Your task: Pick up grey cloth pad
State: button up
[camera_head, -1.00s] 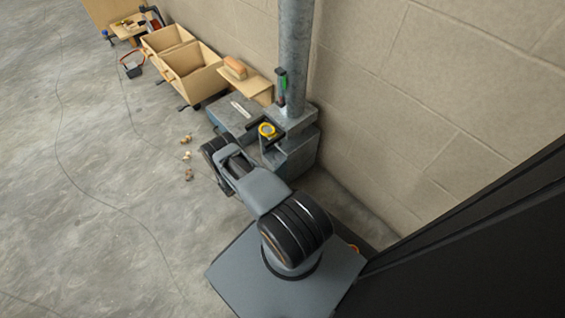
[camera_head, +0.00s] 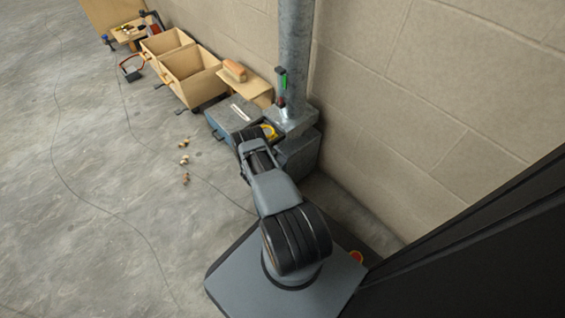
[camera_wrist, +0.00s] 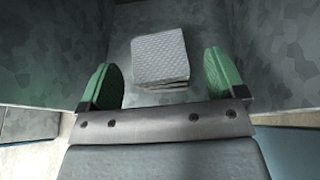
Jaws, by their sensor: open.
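The grey cloth pad (camera_wrist: 160,57) lies in the wrist view as a folded, quilted square on a grey metal surface (camera_wrist: 120,40). My gripper (camera_wrist: 161,80) is open, with one green fingertip on each side of the pad's near part and a gap to it on both sides. I cannot tell how far the fingertips are above the surface. In the head view the pad does not show; my arm hides that spot beside the metal post.
The metal post (camera_head: 295,60) rises from a grey block against the wall.

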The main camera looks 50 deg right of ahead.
aim_at(281, 159)
jog(key=shift+b+x, duration=0.5)
jog(key=shift+x, duration=1.25)
jog(key=shift+r, duration=0.15)
jog(key=shift+c, duration=0.2)
jog(key=c, duration=0.9)
jog(key=shift+c, duration=0.2)
